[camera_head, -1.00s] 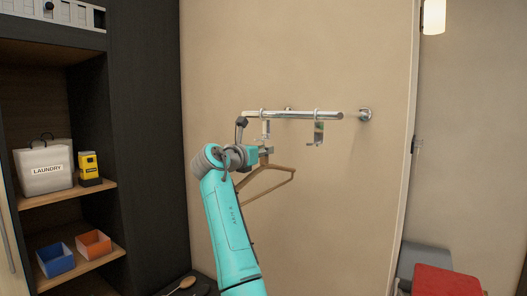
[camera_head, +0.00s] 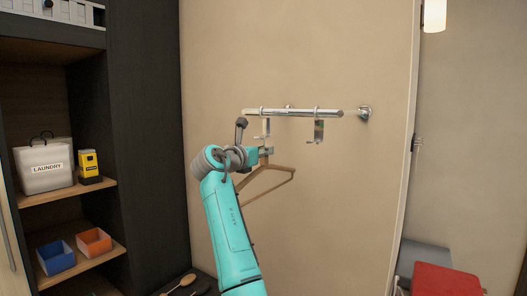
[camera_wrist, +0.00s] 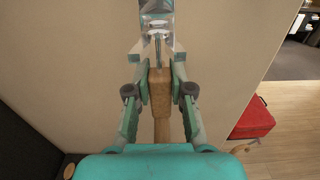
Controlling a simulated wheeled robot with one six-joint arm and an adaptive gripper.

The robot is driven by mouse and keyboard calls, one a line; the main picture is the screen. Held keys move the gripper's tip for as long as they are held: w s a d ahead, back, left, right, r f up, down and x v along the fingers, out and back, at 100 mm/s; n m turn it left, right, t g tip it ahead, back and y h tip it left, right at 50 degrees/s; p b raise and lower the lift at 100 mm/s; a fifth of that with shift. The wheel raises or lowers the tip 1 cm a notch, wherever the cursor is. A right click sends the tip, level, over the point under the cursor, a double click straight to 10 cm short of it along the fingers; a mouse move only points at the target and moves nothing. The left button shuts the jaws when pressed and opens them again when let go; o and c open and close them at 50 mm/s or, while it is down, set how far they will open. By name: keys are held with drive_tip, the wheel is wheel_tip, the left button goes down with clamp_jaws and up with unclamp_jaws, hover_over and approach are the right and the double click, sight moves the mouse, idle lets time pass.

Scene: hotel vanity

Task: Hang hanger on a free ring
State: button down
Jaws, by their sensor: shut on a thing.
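A wooden hanger (camera_head: 268,182) hangs below my gripper (camera_head: 262,152) in the head view. My gripper is shut on the hanger's top block, which shows between the fingers in the wrist view (camera_wrist: 160,90). A chrome rail (camera_head: 290,113) is fixed to the wall above. Two rings with hooks hang from it: the left ring (camera_head: 264,125) is just above my gripper, and the right ring (camera_head: 318,130) stands apart with nothing on it. In the wrist view, a metal part lies just beyond the fingertips. I cannot tell whether the hanger touches the left ring.
A dark shelf unit at left holds a laundry bag (camera_head: 44,168), a yellow box (camera_head: 88,165), a blue bin (camera_head: 56,258) and an orange bin (camera_head: 94,242). The wall right of the hanger is clear.

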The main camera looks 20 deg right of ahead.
drive_tip(key=c, duration=1)
unclamp_jaws()
drive_tip(key=shift+o, duration=0.2)
